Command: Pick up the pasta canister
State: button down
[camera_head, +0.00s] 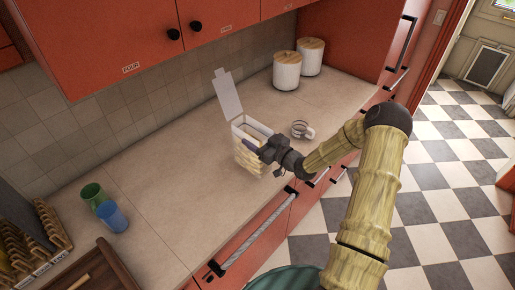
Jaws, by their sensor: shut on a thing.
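The pasta canister (247,158) appears to be the white-rimmed box with pale yellow contents near the counter's front edge. Its flat white lid (229,94) stands open, tilted up at the back. My gripper (257,149) comes in from the right and is shut on the canister's upper right part. The gripper hides part of the canister's front. I cannot tell whether the canister's base touches the counter.
A small glass cup (301,130) stands close behind my gripper. Two white canisters with wooden lids (287,72) (310,58) stand at the back right. Red cabinets (130,35) hang above. The middle-left counter is clear.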

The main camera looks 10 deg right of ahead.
aim_at(257, 130)
jog(key=shift+r+b, duration=0.6)
jog(key=shift+r, duration=1.55)
